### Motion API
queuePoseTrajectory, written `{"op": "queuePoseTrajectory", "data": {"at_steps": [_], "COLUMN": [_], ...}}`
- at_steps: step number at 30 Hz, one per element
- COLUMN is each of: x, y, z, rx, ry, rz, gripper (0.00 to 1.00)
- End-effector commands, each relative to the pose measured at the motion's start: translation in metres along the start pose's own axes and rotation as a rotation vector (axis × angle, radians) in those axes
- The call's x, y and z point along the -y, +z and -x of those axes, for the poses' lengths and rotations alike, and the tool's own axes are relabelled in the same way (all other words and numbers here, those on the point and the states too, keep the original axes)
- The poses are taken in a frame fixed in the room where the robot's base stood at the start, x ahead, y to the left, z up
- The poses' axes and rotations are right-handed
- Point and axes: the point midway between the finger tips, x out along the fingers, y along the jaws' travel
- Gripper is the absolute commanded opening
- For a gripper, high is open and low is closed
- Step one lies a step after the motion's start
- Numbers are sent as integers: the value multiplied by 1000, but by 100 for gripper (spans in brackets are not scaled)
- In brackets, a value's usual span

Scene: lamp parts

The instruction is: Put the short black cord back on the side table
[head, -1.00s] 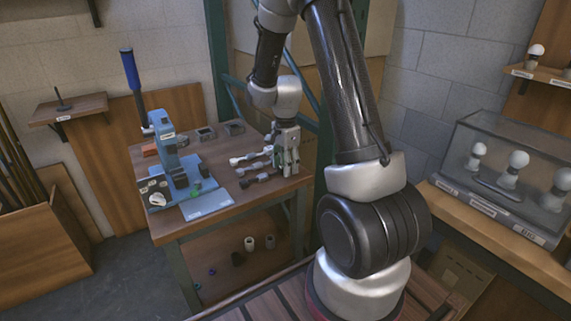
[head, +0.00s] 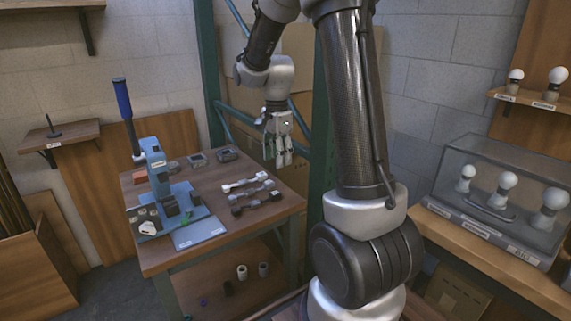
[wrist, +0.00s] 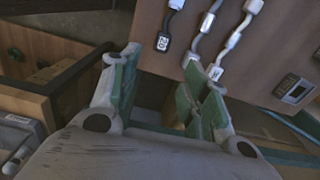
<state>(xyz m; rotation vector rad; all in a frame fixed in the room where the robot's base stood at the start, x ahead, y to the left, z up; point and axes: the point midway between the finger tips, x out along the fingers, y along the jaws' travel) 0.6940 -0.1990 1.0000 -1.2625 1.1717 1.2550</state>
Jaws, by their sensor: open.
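The black cord (head: 257,202) lies on the wooden side table (head: 165,262), nearest the front of a row of three cords. A grey cord (head: 252,191) and a white cord (head: 247,183) lie behind it. My gripper (head: 280,162) is open and empty, at the table's right end and apart from the cords. In the wrist view, my gripper (wrist: 160,75) has its fingers spread with nothing between them. A cord with a black, labelled end (wrist: 163,42) lies beyond them on the table, left of two paler cords.
A blue press (head: 157,175) with a tall lever stands on the table's left side. Small grey boxes (head: 197,160) sit at the back. A green metal post (head: 328,130) rises right of my gripper. A clear case of bulbs (head: 490,200) stands at the right.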

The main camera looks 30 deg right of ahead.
Motion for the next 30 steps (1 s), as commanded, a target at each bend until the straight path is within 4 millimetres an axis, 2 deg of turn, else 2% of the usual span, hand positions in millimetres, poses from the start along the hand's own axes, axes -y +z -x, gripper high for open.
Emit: {"op": "queuePoseTrajectory", "data": {"at_steps": [2, 5, 9, 12, 15, 18, 21, 24, 30], "x": [-11, -38, -95, -137, -174, -202, -219, -227, -229], "y": [5, 16, 35, 47, 56, 61, 64, 66, 66], "z": [20, 53, 96, 115, 123, 125, 123, 122, 121], "rx": [-6, -23, -73, -124, -182, -234, -272, -291, -294], "ry": [-26, -75, -154, -202, -239, -262, -274, -278, -277], "rz": [80, 270, 629, 886, 1114, 1293, 1410, 1469, 1484], "gripper": [46, 46, 46, 46, 46, 46, 46, 46, 46]}}
